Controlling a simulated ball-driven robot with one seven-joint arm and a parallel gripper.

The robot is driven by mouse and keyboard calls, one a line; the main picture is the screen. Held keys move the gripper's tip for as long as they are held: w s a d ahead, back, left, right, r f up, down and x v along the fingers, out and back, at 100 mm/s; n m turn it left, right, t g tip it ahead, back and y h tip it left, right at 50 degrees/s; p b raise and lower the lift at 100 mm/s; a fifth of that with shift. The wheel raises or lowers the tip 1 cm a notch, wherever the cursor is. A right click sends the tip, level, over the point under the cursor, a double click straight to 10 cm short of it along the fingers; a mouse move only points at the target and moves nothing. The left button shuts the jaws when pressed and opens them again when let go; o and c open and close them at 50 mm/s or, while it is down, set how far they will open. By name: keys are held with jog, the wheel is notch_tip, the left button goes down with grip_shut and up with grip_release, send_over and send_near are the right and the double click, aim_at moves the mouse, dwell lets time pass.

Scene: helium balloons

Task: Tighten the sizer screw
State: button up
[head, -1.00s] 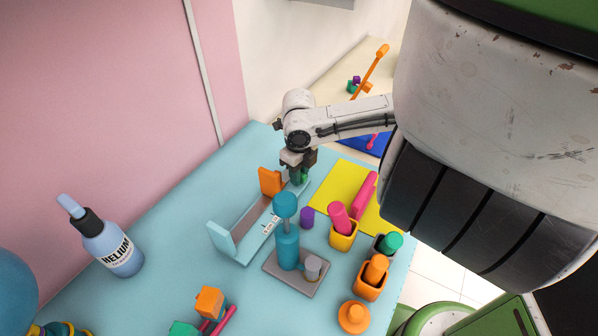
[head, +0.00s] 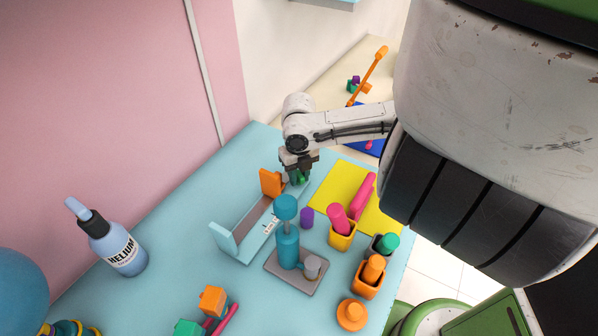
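The sizer is a light blue channel-shaped frame (head: 228,239) on the table, with an upright end plate at its near left end and an orange upright plate (head: 271,183) near its far end. A small green part (head: 302,181), which looks like the screw, shows at the far end, right of the orange plate. My gripper (head: 299,176) points down right over this green part. The fingers are dark and small here, and they partly hide the green part. I cannot tell whether they are closed on it.
A blue pump on a grey base (head: 300,280) stands close in front of the sizer. A purple cylinder (head: 307,217), a yellow cup (head: 342,241) and a yellow sheet (head: 338,190) lie to the right. A helium bottle (head: 120,252) stands at the left.

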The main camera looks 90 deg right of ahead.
aim_at(299, 174)
jog(key=shift+o, duration=1.2)
jog(key=shift+r+p, duration=1.4)
jog(key=shift+r, duration=0.1)
notch_tip(299, 174, up, 3)
jog(key=shift+f+p, duration=0.2)
jog(key=shift+p, duration=0.6)
jog(key=shift+r, duration=2.2)
